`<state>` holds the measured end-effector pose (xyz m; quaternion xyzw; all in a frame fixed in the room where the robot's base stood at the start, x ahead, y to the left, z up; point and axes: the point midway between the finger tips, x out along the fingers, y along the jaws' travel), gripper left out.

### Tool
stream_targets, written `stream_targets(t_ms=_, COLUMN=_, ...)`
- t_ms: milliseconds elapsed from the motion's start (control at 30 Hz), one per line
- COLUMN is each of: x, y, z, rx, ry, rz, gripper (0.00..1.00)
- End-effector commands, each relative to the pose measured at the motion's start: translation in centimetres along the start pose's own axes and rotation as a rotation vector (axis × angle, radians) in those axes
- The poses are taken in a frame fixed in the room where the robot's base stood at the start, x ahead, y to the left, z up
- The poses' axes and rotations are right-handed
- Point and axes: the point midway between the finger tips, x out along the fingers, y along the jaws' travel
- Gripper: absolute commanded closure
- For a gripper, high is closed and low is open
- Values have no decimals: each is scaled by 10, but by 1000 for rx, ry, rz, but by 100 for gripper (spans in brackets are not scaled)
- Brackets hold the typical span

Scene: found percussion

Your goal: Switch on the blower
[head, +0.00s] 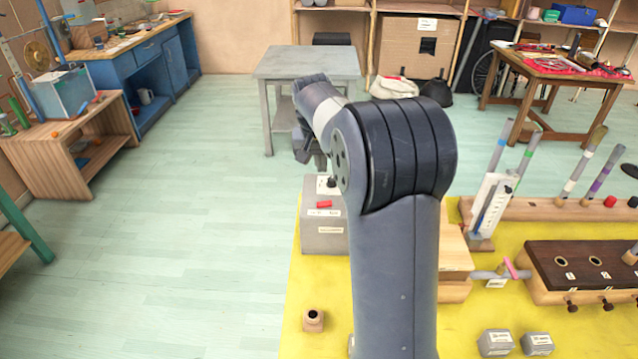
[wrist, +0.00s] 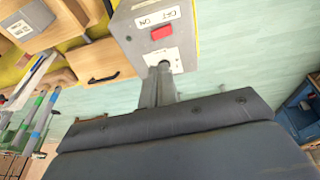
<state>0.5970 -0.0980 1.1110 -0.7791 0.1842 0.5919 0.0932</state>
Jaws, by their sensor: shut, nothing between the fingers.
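The blower looks to be the grey box (head: 323,236) on the yellow table's far left corner, partly hidden by my arm. It carries a red switch (head: 324,204) on its near upper part; the wrist view shows the switch (wrist: 162,32) beside a white label (wrist: 158,18) reading OFF and ON. Which way the switch is set I cannot tell. My gripper (wrist: 160,70) is shut and empty. Its fingertips are at or just above a white plate (wrist: 164,58) on the box, beside the red switch; contact is unclear. In the head view my gripper (head: 320,164) is above the box.
The yellow table top (head: 455,325) also holds a small wooden block with a hole (head: 313,320), two grey labelled blocks (head: 495,342), a dark wooden board with holes (head: 585,264) and a rack of upright tubes (head: 545,208). Open floor (head: 200,240) lies left of the table.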

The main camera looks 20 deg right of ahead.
Motion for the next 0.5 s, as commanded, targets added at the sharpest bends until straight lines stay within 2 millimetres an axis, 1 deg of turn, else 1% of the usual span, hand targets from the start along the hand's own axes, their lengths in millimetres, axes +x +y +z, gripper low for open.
stream_targets(t_ms=33, x=2, y=0, z=-4, rx=6, ry=1, rz=1, gripper=100)
stream_targets(t_ms=167, x=9, y=0, z=-7, rx=10, ry=-1, rz=3, gripper=100)
stream_targets(t_ms=267, x=21, y=0, z=-6, rx=9, ry=-2, rz=3, gripper=100)
stream_targets(t_ms=367, x=40, y=0, z=-6, rx=8, ry=-3, rz=3, gripper=100)
stream_targets(t_ms=500, x=71, y=0, z=-6, rx=8, ry=-4, rz=3, gripper=100)
